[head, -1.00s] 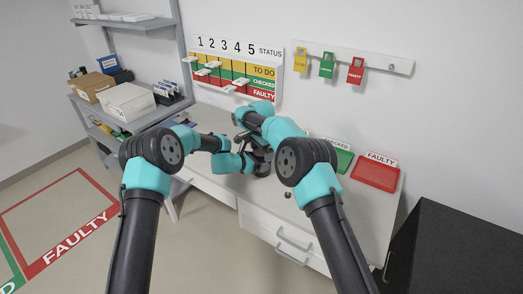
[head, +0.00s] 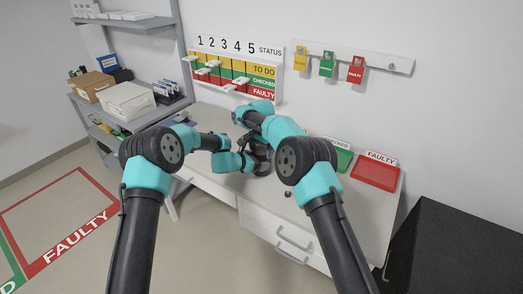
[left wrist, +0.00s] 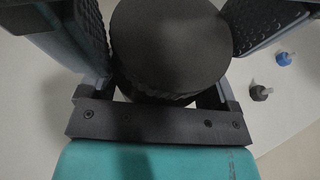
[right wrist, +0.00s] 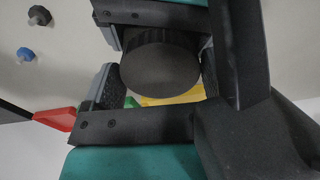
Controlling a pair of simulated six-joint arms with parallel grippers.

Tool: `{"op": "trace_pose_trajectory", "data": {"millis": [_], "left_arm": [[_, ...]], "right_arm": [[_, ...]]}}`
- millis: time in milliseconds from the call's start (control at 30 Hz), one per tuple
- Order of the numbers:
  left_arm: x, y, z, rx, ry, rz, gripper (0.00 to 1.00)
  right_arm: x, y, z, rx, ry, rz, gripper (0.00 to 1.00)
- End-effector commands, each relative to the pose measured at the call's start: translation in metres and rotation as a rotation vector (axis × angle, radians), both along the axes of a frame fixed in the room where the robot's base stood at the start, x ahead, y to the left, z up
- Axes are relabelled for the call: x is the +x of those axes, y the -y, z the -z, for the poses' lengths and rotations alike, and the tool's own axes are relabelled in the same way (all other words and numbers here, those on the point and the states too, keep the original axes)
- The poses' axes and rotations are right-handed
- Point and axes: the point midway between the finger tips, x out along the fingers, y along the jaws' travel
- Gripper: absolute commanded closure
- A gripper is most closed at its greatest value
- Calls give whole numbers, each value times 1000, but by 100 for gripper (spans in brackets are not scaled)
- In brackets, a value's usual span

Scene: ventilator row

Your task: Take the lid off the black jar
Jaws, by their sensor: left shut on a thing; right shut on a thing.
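The black jar shows mostly as its dark round lid, with a smooth top and ribbed rim, in the left wrist view (left wrist: 170,45) and the right wrist view (right wrist: 160,72). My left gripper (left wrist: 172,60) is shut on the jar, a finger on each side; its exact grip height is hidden. My right gripper (right wrist: 160,88) is shut on the lid, its fingers flanking the rim. The lid hides most of the jar body. In the head view, my arms largely cover the jar, and both grippers meet over the desk. I cannot tell whether the lid is loose.
A blue knob-like piece (left wrist: 284,58) and a black one (left wrist: 261,92) lie on the desk. A red FAULTY tray (head: 375,175) and a green CHECKED tray (head: 343,159) are at the right. A status board (head: 236,72) stands behind.

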Motion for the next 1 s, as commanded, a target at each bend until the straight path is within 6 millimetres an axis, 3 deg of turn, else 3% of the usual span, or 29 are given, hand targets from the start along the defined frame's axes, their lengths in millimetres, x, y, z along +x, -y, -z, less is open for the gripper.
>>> {"op": "trace_pose_trajectory", "data": {"millis": [200,233,367,667,1000], "left_arm": [[0,-1,0,0,1,-2,82],[0,-1,0,0,0,-2,82],[0,-1,0,0,0,-1,82],[0,0,0,0,0,-1,82],[0,0,0,0,0,0,82]], "right_arm": [[0,0,0,0,-1,1,45],[0,0,0,0,-1,1,14],[0,0,0,0,-1,2,1],[0,0,-3,0,0,2,0],[0,0,-39,1,1,2,0]]}}
